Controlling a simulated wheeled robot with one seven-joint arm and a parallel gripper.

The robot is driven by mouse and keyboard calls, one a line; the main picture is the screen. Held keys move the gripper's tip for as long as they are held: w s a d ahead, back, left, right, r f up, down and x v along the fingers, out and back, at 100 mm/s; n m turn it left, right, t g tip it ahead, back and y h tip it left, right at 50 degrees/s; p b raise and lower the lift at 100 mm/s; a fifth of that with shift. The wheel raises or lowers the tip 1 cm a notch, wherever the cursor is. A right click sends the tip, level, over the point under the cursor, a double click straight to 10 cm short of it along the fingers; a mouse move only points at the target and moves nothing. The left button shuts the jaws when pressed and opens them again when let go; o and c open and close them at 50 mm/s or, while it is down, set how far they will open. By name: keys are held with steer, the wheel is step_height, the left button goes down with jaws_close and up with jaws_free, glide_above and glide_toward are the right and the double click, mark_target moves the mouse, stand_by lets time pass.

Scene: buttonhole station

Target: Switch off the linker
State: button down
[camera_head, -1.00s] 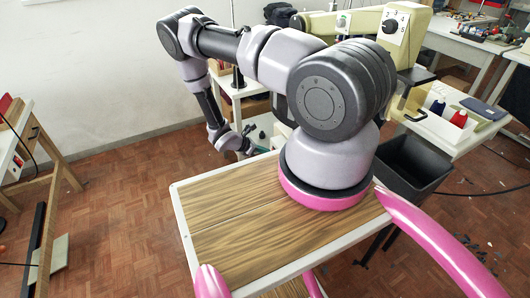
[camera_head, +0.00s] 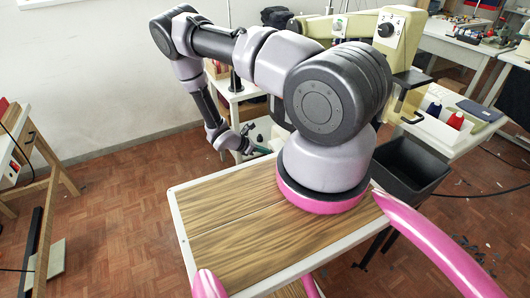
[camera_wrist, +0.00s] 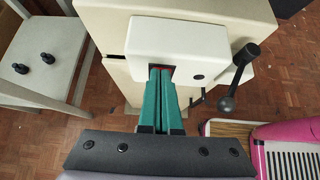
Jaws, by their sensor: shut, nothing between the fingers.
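In the wrist view a cream housing (camera_wrist: 238,18) carries a white switch box (camera_wrist: 203,50), which I take to be the linker's. A dark recess with a bit of red (camera_wrist: 165,68) shows on the box's near edge. My gripper (camera_wrist: 163,74) has its green fingers together, tips right at this recess; they cover most of it. I cannot tell whether they touch the red part or which way it is set. In the head view my gripper (camera_head: 261,150) is low, beyond the wood-topped deck, and what it faces is largely hidden by my arm.
A black ball-ended lever (camera_wrist: 238,75) stands close right of the switch box. A pale stool or stand (camera_wrist: 40,60) is at left. In the head view, a cream machine with a dial (camera_head: 387,29) and a dark bin (camera_head: 409,172) are at right. Open floor lies left.

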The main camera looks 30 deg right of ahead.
steer(key=v, duration=1.3)
steer(key=shift+r, duration=0.2)
